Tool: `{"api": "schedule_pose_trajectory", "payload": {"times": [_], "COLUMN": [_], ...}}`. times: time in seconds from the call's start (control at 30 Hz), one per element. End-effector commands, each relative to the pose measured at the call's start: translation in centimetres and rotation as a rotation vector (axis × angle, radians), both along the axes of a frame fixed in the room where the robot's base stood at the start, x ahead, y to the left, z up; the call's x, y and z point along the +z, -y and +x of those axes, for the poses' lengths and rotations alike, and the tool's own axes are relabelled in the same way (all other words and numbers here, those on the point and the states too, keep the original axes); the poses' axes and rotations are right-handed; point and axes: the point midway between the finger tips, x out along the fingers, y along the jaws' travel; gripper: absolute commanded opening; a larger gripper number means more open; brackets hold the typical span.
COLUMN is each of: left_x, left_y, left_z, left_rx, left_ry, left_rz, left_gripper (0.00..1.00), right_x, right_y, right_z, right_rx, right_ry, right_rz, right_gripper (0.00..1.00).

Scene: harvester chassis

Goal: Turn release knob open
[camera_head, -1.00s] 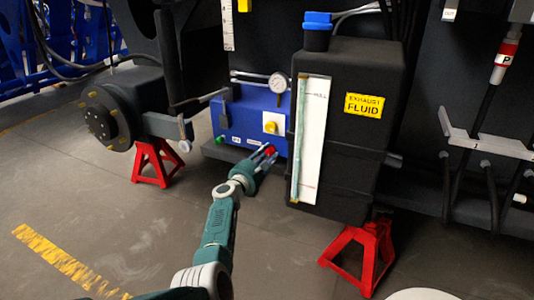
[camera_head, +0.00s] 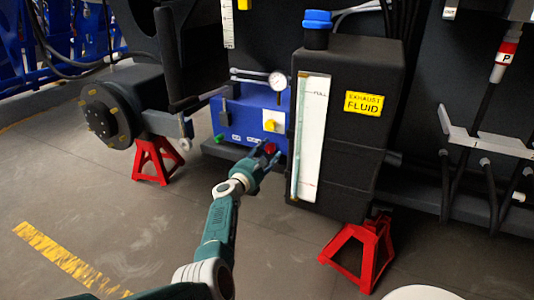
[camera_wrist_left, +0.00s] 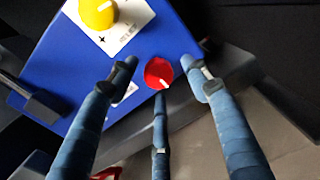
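A red round knob (camera_head: 270,148) with a white mark sits low on the front of the blue box (camera_head: 241,117). In the left wrist view the red knob (camera_wrist_left: 158,73) lies between my fingertips. My left gripper (camera_head: 263,160) is at the knob; the left wrist view shows its fingers (camera_wrist_left: 160,82) spread open, one on each side and one below. I see gaps between the side fingers and the knob; whether the lower finger touches it I cannot tell. A yellow knob (camera_wrist_left: 97,12) on a white plate is above left. My right gripper is out of view.
A black exhaust fluid tank (camera_head: 352,140) with a blue cap stands just right of the knob. A pressure gauge (camera_head: 278,81) sits atop the blue box. Red stands (camera_head: 157,161) support the chassis at left and right. Floor in front is open.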

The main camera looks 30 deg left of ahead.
Motion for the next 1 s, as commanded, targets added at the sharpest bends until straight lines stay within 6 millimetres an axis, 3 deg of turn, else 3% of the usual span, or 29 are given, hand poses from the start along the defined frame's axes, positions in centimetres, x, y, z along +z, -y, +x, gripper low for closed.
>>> {"api": "schedule_pose_trajectory", "payload": {"times": [0.37, 1.0], "left_x": [0.0, 0.0], "left_y": [-0.1, 0.3], "left_z": [-1.2, -11.2], "left_rx": [0.002, 0.001], "left_ry": [0.000, 0.000], "left_rz": [0.005, 0.000], "left_gripper": [0.48, 0.48], "right_x": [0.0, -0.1], "right_y": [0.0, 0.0], "right_z": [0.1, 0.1], "right_rx": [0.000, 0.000], "right_ry": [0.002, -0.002], "right_rz": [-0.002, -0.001], "right_gripper": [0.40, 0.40]}}
